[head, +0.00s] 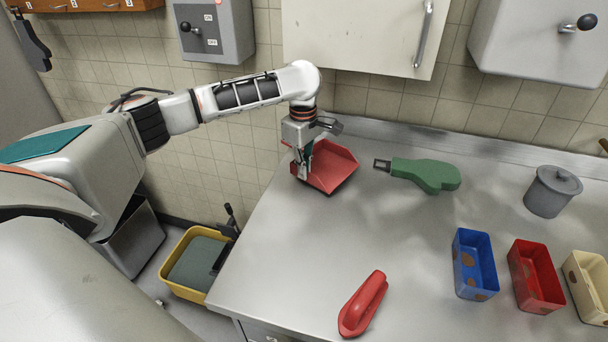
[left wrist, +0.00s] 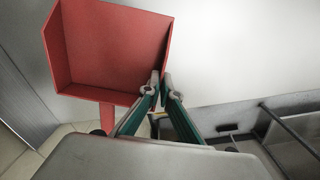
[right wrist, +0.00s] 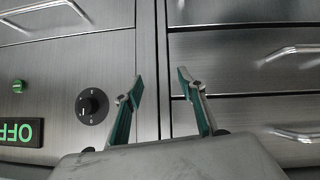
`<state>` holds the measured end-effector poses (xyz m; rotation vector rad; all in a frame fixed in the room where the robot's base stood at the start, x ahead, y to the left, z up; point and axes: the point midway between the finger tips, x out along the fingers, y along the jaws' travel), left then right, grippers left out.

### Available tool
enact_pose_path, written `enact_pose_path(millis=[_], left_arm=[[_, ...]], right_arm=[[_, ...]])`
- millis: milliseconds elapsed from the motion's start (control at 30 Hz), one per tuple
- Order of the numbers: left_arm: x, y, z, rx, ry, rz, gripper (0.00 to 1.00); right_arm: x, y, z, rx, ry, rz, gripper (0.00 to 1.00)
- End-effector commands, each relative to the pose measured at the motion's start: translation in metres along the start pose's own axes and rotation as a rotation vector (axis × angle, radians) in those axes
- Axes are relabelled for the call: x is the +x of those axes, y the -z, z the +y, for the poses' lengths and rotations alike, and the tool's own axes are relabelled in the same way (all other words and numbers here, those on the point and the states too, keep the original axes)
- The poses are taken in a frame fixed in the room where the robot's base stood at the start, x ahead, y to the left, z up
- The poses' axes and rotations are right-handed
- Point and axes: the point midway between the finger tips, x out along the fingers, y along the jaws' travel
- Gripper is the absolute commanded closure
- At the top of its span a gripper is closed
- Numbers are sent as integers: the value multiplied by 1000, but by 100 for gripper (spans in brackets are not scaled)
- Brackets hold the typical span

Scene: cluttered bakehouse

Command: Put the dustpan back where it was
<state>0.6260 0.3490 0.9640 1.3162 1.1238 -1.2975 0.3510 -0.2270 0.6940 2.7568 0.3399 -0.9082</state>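The red dustpan (head: 328,168) is at the back left corner of the steel counter in the head view. My left gripper (head: 302,172) is at its left side, pointing down. In the left wrist view, the dustpan's tray (left wrist: 115,50) faces the camera and its handle (left wrist: 107,115) hangs below. The left fingertips (left wrist: 161,82) are close together, one on each side of the tray's edge. I cannot tell whether the dustpan touches the counter. My right gripper (right wrist: 160,82) is open and empty in front of steel drawers, outside the head view.
On the counter (head: 290,260) lie a green mitt-shaped thing (head: 430,174) and a red scoop-like object (head: 363,304). Blue (head: 474,265), red (head: 536,277) and cream (head: 588,287) bins and a grey lidded pot (head: 552,191) stand right. A yellow bin (head: 170,282) is on the floor.

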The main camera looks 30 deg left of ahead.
Motion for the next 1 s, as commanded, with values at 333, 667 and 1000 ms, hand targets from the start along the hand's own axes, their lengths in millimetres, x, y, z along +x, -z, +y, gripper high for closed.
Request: enact_pose_path(millis=[333, 667, 1000], left_arm=[[19, 0, 0, 1, -2, 0, 100], [23, 0, -1, 1, 0, 0, 79], [18, 0, 0, 1, -2, 0, 79]], right_arm=[[0, 1, -1, 2, 0, 1, 60], [1, 2, -4, 11, 2, 3, 60], [1, 3, -5, 13, 3, 3, 60]])
